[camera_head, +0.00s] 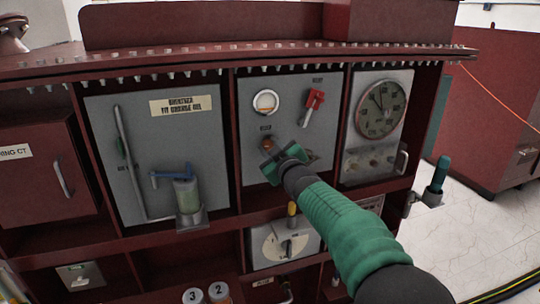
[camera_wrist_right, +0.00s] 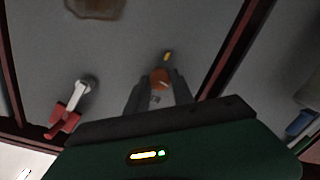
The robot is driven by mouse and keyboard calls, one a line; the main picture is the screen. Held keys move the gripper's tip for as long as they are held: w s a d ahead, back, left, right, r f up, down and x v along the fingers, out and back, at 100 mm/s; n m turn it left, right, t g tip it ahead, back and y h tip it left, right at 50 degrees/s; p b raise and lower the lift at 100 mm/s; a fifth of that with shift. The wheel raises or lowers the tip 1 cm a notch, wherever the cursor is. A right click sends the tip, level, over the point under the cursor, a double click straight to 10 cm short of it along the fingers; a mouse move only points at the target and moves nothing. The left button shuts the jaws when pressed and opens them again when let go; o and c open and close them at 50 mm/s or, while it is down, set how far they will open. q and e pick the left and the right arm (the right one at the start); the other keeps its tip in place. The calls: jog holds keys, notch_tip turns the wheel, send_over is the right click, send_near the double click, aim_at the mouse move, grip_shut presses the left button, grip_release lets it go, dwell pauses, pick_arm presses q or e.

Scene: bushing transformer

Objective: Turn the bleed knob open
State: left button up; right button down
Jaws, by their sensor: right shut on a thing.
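The bleed knob (camera_head: 268,143) is small and orange-brown, on the grey middle panel (camera_head: 250,185) below a small label. My right gripper (camera_head: 277,160) reaches up to it from the lower right, and its jaws partly cover it. In the right wrist view the orange knob (camera_wrist_right: 159,78) sits between the two dark fingers (camera_wrist_right: 158,98), which are closed around it. A yellow mark (camera_wrist_right: 168,56) shows just beyond it. How far the knob is turned cannot be told. My left gripper is out of view.
A red-handled valve (camera_head: 314,104) and a round white-rimmed gauge (camera_head: 265,102) sit above the knob. A large dial (camera_head: 381,108) is to the right. A yellow-handled switch (camera_head: 291,218) is below. A blue-lever valve (camera_head: 172,174) is on the left panel.

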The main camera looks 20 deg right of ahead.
jog(key=shift+f+n+b, duration=0.45)
jog(key=shift+n+b, duration=0.25)
jog(key=shift+n, duration=0.4)
jog(key=c, duration=1.5)
grip_release()
jog(key=o, duration=0.4)
jog(key=shift+r, duration=0.25)
jog(key=s+b, duration=0.3)
jog(key=s, duration=1.3)
jog(key=shift+s+d+r+b, duration=0.25)
jog(key=shift+s+r+b, duration=0.1)
jog(key=shift+s, duration=0.05)
